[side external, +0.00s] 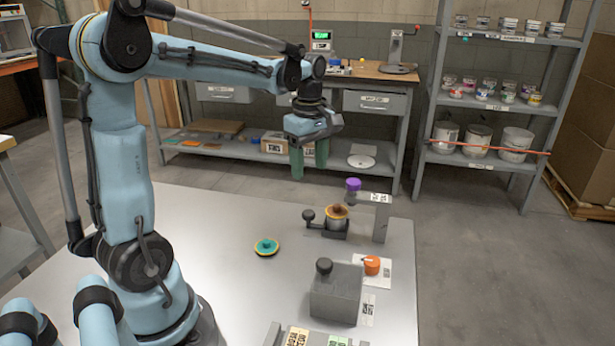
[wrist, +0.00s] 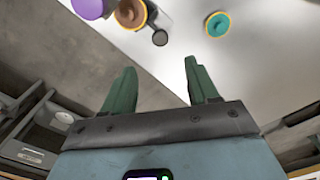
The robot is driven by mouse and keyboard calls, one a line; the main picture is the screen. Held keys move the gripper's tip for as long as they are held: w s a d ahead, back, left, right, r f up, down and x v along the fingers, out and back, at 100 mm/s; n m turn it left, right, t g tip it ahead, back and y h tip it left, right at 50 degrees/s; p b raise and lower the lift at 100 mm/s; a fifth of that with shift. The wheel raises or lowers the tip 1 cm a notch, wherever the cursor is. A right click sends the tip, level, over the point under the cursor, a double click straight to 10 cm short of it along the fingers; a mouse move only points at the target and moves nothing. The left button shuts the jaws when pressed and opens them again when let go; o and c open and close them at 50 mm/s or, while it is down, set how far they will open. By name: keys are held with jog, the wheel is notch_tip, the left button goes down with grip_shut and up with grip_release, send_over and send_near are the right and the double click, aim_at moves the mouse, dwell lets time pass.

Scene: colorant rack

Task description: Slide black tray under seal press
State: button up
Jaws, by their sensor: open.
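The black tray (side external: 335,234) is on the grey table, with its black knob handle (side external: 308,214) on the left. A yellow-rimmed can with a brown top (side external: 337,213) stands in it. The seal press (side external: 381,222) is a grey post and arm with a purple knob (side external: 353,184), just behind and right of the tray. In the wrist view the purple knob (wrist: 88,8) is left of the can (wrist: 130,14), and the tray's handle (wrist: 160,38) is right of it. My gripper (side external: 309,170) is open and empty, raised above and behind the tray; its green fingers (wrist: 160,72) are apart.
A teal lid with a yellow rim (side external: 266,247) lies left of the tray. In front are a grey block with a black knob (side external: 336,296) and an orange knob (side external: 371,265) on a white plate. A workbench (side external: 380,73) and can shelves (side external: 505,103) stand behind. The table's left is clear.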

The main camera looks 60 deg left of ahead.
aim_at(309, 212)
notch_tip(309, 212, down, 12)
jog(key=shift+f, duration=0.1)
dwell(0.5)
grip_shut()
dwell(0.4)
